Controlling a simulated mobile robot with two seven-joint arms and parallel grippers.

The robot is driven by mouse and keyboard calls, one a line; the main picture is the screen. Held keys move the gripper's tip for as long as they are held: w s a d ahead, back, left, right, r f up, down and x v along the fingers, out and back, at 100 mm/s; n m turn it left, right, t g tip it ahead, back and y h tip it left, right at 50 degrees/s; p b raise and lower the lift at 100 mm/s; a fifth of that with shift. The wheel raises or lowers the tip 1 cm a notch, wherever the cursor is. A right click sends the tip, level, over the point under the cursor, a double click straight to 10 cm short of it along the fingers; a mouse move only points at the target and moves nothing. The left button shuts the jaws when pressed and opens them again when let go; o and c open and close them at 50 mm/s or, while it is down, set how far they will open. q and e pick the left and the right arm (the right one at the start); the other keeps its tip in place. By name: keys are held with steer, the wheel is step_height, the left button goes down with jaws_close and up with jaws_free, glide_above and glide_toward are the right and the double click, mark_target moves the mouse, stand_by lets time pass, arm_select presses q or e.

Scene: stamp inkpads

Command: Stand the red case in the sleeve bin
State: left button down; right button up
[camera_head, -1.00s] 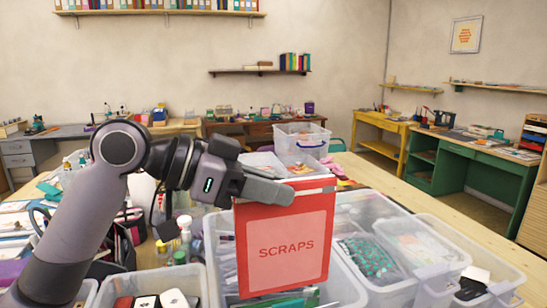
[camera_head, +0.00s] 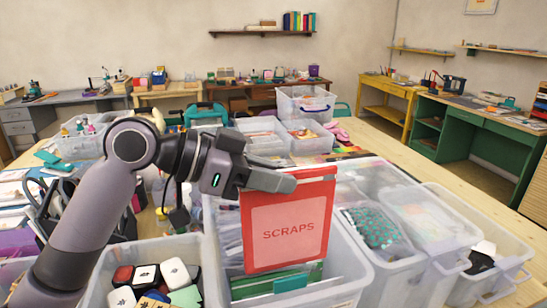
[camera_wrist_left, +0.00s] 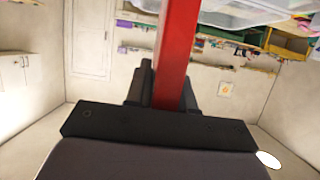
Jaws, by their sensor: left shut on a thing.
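The red case (camera_head: 287,233), with a pale red panel reading SCRAPS, is upright in the head view. My left gripper (camera_head: 278,181) is shut on its top edge. The case hangs over the clear sleeve bin (camera_head: 350,283), among the sleeves in the picture; I cannot tell whether its lower edge is below the rim or touches anything. Green sleeves (camera_head: 290,283) show just below and in front of it. In the left wrist view the case (camera_wrist_left: 178,50) is a red strip running from between the dark fingers. My right gripper is not in view.
A clear bin of stamp inkpads (camera_head: 147,275) stands to the left. Lidded clear boxes (camera_head: 405,222) stand close on the right. More clear bins (camera_head: 262,137) stand behind on the wooden table. A black holder (camera_head: 62,208) is at the left.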

arm_select(q)
steer(key=f, duration=0.1)
glide_above(273, 243)
steer(key=w, duration=0.1)
step_height(273, 243, down, 4)
steer(key=shift+f+b, duration=0.25)
steer(key=shift+b, duration=0.05)
step_height(273, 243, down, 3)
steer(key=b, duration=0.2)
steer(key=shift+r+b, duration=0.1)
steer(key=shift+b, duration=0.3)
step_height(273, 243, down, 2)
steer(key=shift+f+b, duration=0.25)
steer(key=shift+b, duration=0.95)
steer(key=shift+f+b, duration=0.55)
steer(key=shift+f, duration=0.6)
